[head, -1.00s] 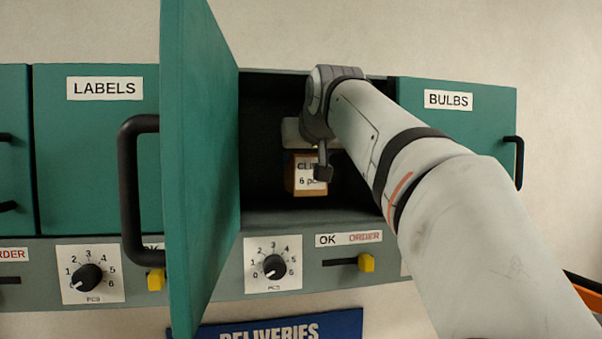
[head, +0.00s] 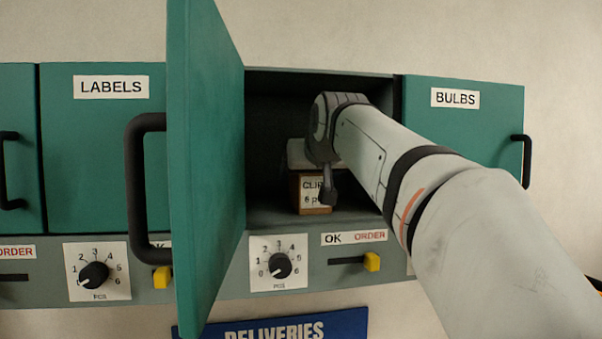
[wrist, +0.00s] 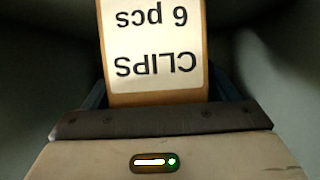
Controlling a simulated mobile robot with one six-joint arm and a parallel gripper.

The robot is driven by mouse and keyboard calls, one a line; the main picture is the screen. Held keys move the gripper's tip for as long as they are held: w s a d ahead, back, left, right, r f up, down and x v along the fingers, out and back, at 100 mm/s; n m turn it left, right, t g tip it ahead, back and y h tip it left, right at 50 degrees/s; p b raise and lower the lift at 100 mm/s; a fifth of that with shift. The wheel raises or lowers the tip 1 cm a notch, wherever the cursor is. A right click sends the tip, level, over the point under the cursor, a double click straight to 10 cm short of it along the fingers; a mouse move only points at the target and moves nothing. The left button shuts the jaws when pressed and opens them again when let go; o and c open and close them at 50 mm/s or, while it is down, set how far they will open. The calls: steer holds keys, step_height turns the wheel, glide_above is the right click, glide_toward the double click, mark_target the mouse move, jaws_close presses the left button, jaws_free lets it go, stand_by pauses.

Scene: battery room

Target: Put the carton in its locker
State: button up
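The carton (head: 312,193) is a small brown box with a white label reading CLIPS, 6 pcs. It is inside the open middle locker (head: 272,120), low and close to the locker floor; I cannot tell if it touches. My gripper (head: 306,168) is above the carton in the locker opening, its fingers mostly hidden in the head view. In the wrist view the carton (wrist: 155,50) sits between the two dark fingers of my gripper (wrist: 160,97), which is shut on it. The label is upside down there.
The open green door (head: 205,160) stands out left of the opening. Closed lockers LABELS (head: 95,160) and BULBS (head: 460,135) flank it. Below are a dial (head: 280,265) pointing near 0 and a yellow slider (head: 372,262) at the ORDER end. A blue DELIVERIES sign (head: 275,328) is lower.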

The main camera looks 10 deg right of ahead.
steer(key=shift+r, duration=0.1)
steer(key=b+v, duration=0.1)
steer(key=v, duration=1.1)
steer(key=shift+b, duration=0.3)
